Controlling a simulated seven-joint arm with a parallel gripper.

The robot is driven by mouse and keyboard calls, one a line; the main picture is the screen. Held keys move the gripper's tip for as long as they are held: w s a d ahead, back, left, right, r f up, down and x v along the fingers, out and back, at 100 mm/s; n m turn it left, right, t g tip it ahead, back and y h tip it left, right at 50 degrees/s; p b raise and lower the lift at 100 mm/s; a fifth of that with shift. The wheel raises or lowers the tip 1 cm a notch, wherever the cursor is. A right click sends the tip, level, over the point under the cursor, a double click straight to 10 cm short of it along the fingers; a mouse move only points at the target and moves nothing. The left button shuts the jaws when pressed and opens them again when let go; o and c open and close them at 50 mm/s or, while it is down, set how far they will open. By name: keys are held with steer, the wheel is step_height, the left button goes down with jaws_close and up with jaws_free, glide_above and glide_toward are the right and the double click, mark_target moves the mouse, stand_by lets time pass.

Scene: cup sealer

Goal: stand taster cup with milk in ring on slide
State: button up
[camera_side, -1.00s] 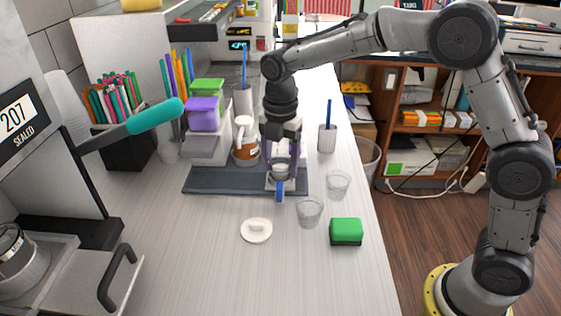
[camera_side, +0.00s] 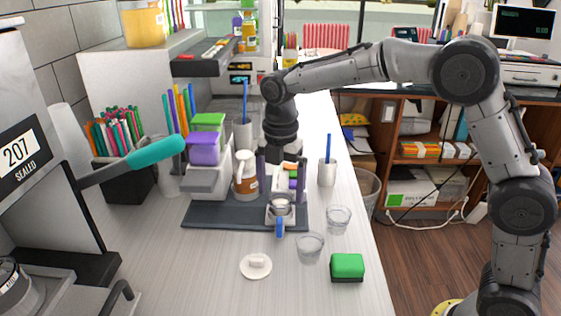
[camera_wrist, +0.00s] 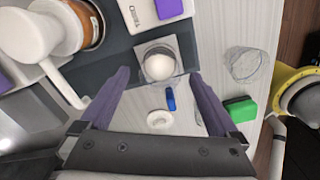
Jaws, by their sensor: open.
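A small cup with white milk (camera_wrist: 159,66) shows from above in the wrist view. It stands on a square slide (camera_wrist: 184,46) with a blue tab (camera_wrist: 170,98) at its front. In the side view the cup (camera_side: 281,202) appears upright in the grey ring there; how deeply it sits is unclear. The blue tab (camera_side: 280,228) points toward the camera. My gripper (camera_side: 281,184) is open and empty above the cup, its dark purple fingers apart on either side. Its fingertips (camera_wrist: 160,77) flank the slide in the wrist view.
Clear empty cups (camera_side: 310,247) (camera_side: 339,219), a white lid (camera_side: 256,266) and a green sponge (camera_side: 347,267) lie in front and right. A brown-banded pitcher (camera_side: 246,178) stands left of my gripper. A large machine with a teal lever (camera_side: 157,153) is at left.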

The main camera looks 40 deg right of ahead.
step_height(320, 180, up, 9)
steer(key=s+d+r+m+t, duration=0.2)
steer(key=s+d+r+m, duration=0.15)
steer(key=s+m, duration=0.3)
steer(key=s+d+f+m+t, duration=0.1)
steer(key=s+f+m, duration=0.3)
steer(key=s+m, duration=0.4)
steer(key=s+d+f+m+t, duration=0.2)
steer(key=s+m, duration=0.6)
steer(key=s, duration=0.5)
steer(key=shift+s+d+f+t, duration=0.15)
steer(key=shift+d+f+t, duration=0.15)
steer(key=shift+d+f, duration=0.75)
